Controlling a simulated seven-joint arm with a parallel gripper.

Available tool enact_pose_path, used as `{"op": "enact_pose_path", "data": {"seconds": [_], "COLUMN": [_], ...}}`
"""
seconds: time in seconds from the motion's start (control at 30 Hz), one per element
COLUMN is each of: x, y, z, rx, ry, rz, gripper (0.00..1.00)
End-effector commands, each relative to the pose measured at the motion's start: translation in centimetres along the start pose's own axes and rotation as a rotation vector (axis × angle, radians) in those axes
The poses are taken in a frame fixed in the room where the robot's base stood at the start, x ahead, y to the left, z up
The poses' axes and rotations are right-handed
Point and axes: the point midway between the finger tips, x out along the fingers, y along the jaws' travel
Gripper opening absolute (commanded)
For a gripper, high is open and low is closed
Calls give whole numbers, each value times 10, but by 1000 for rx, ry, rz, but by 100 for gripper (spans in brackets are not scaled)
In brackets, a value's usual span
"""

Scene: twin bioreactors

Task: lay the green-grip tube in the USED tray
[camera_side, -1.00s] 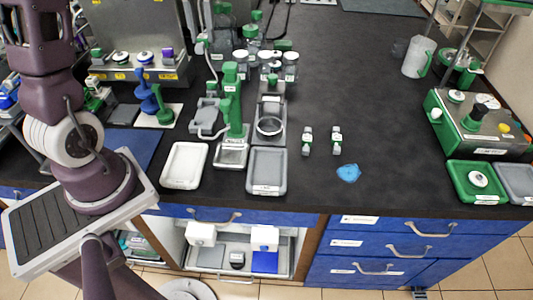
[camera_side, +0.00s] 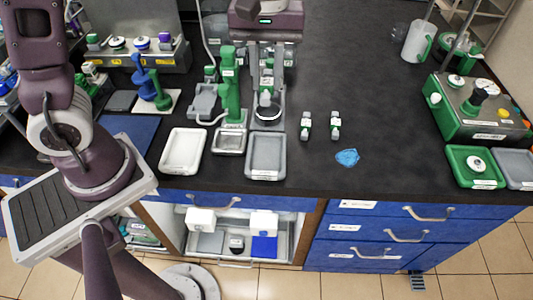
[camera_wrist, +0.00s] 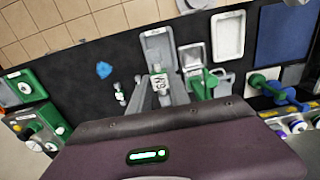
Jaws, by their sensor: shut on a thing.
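My gripper (camera_side: 266,88) is over the grey holder with the metal ring (camera_side: 268,113), behind the grey tray. It is shut on a small tube with a green part and a white label (camera_side: 265,99), which I take for the green-grip tube. In the wrist view the labelled piece (camera_wrist: 161,84) shows between the fingers; its lower end is hard to make out. A grey tray (camera_side: 249,166) lies empty at the bench's front edge, and shows in the wrist view (camera_wrist: 147,40). I cannot read which tray is marked USED.
A white tray (camera_side: 183,151) and a small steel pan (camera_side: 230,141) lie left of the grey tray. Two green-and-white pieces (camera_side: 305,126) (camera_side: 335,126) and a blue cloth (camera_side: 347,158) lie right. A green tray (camera_side: 457,165) and another grey tray (camera_side: 515,165) are far right.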

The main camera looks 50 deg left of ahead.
Motion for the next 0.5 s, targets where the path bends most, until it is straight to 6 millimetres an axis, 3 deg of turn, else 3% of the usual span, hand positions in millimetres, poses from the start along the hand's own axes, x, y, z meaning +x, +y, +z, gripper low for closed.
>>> {"op": "enact_pose_path", "data": {"seconds": [0.2,0.5], "x": [56,120], "y": [-2,-2], "z": [0,0], "rx": [-1,-1], "ry": [-5,-5], "rz": [-7,-7], "gripper": [0,0]}}
